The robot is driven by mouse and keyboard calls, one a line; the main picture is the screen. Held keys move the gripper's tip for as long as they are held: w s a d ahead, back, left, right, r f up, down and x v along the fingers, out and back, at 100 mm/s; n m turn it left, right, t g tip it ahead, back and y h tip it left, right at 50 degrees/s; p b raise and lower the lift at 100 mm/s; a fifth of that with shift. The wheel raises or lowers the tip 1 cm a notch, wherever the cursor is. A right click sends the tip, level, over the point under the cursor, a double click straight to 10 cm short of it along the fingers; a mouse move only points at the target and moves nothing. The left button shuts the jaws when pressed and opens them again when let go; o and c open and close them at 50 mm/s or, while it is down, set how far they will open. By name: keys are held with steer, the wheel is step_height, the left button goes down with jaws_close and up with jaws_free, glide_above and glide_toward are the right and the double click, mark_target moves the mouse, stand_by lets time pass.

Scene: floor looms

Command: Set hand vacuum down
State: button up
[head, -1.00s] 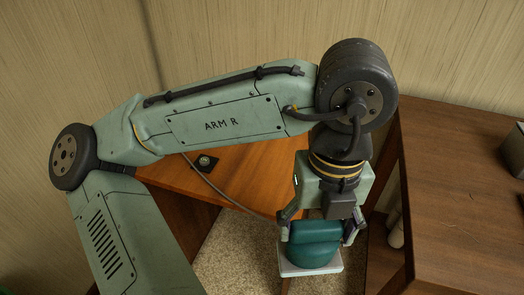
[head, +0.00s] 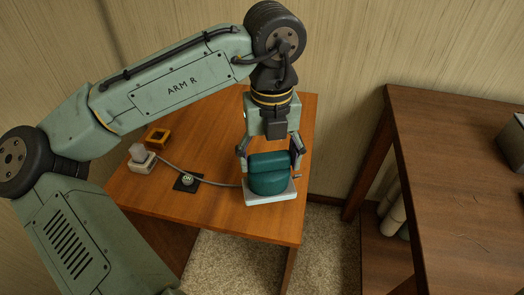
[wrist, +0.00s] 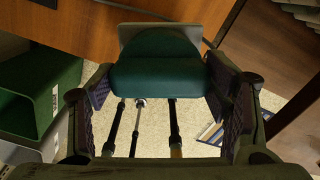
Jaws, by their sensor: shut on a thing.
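The hand vacuum (head: 269,183) is teal with a pale grey plate at its lower end. My gripper (head: 270,158) is shut on its teal body, one finger on each side, and points down. In the head view the vacuum appears over the right part of the orange-brown table (head: 222,216). I cannot tell whether its plate touches the top. In the wrist view the vacuum (wrist: 158,75) sits between the two fingers, with its plate at the far side and floor visible below it.
A grey cable (head: 212,181) runs from a white block (head: 141,160) across the tabletop toward the vacuum. A darker table (head: 450,160) stands right, across a gap. A green bin (wrist: 45,85) shows in the wrist view.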

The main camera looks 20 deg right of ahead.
steer(key=w+f, duration=0.1)
steer(key=w, duration=0.1)
steer(key=w+f+p, duration=0.1)
steer(key=w+f, duration=0.1)
steer(key=shift+w+d+f, duration=0.15)
steer(key=shift+w, duration=0.2)
steer(key=shift+f, duration=0.3)
steer(key=shift+f, duration=0.1)
steer(key=o, duration=1.3)
step_height(320, 180, up, 12)
steer(key=shift+r, duration=0.15)
